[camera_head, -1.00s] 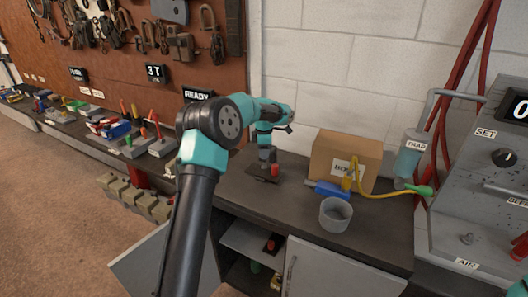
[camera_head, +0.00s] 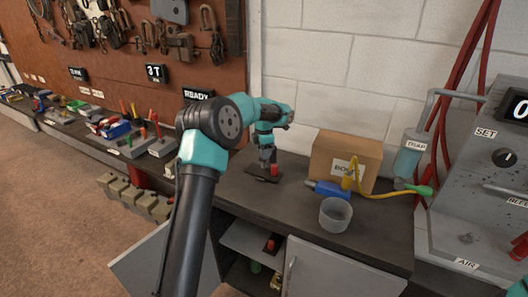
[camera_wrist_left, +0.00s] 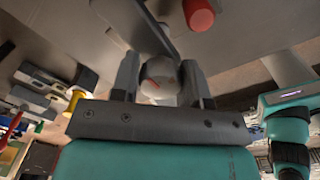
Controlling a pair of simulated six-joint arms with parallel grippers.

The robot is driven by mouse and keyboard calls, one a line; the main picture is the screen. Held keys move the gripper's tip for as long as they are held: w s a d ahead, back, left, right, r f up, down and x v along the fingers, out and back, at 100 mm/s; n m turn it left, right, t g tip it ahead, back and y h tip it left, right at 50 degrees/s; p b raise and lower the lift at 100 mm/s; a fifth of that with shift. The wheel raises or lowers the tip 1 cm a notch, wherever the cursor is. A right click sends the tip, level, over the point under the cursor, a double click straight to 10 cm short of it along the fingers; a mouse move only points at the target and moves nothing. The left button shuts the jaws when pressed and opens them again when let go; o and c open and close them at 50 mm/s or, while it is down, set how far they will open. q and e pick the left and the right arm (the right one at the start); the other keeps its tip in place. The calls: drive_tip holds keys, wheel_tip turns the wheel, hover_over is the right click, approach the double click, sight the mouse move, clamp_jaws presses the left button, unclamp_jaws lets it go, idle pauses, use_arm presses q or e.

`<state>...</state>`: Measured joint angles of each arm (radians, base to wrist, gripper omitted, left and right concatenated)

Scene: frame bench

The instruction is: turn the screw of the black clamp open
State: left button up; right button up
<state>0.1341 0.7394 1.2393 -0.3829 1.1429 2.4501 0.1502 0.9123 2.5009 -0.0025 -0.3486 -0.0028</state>
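The black clamp (camera_head: 257,176) is a small dark shape on the bench top beneath my left gripper (camera_head: 267,160), with a red part (camera_head: 275,170) beside it. In the left wrist view, a round pale grey screw head (camera_wrist_left: 160,72) with an orange line sits between the two fingers of my left gripper (camera_wrist_left: 160,86). My right gripper is out of view.
A cardboard box (camera_head: 345,153), a blue tool (camera_head: 330,190) with a yellow hose and a grey cup (camera_head: 335,215) stand to the right. A grey machine (camera_head: 480,190) is at far right. A tool board (camera_head: 140,60) hangs behind.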

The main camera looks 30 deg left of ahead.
use_arm(q)
drive_tip(key=o, duration=0.4)
drive_tip(key=shift+r, duration=0.1)
wheel_tip(320, 180, up, 17)
drive_tip(key=shift+r, duration=0.15)
idle(0.5)
idle(0.4)
